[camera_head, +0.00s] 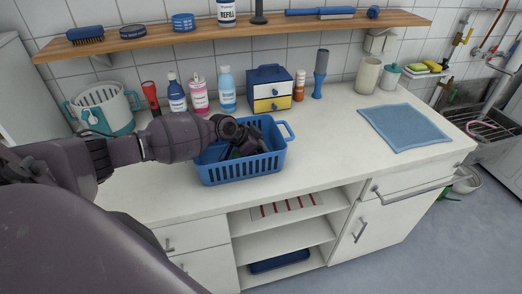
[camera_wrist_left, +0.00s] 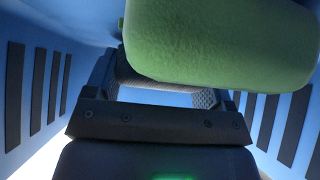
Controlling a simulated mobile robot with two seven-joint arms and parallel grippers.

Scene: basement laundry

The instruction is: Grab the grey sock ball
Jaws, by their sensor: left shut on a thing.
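The blue slotted basket (camera_head: 240,170) stands on the white counter in the head view. My left gripper (camera_head: 246,140) reaches down inside it, and dark jaw parts hide most of the contents. In the left wrist view my left gripper (camera_wrist_left: 165,90) is shut on a grey, rough-textured thing (camera_wrist_left: 150,79), which appears to be the grey sock ball. Only a strip of it shows between the fingers. A large green rounded object (camera_wrist_left: 220,42) is close to the camera and covers the rest. My right gripper is in neither view.
Blue basket walls rise close on both sides of the gripper in the wrist view. Bottles (camera_head: 200,93) and a small drawer box (camera_head: 270,88) stand behind the basket. A blue cloth (camera_head: 404,127) lies at right; the counter between is clear. A wooden shelf (camera_head: 235,27) hangs above.

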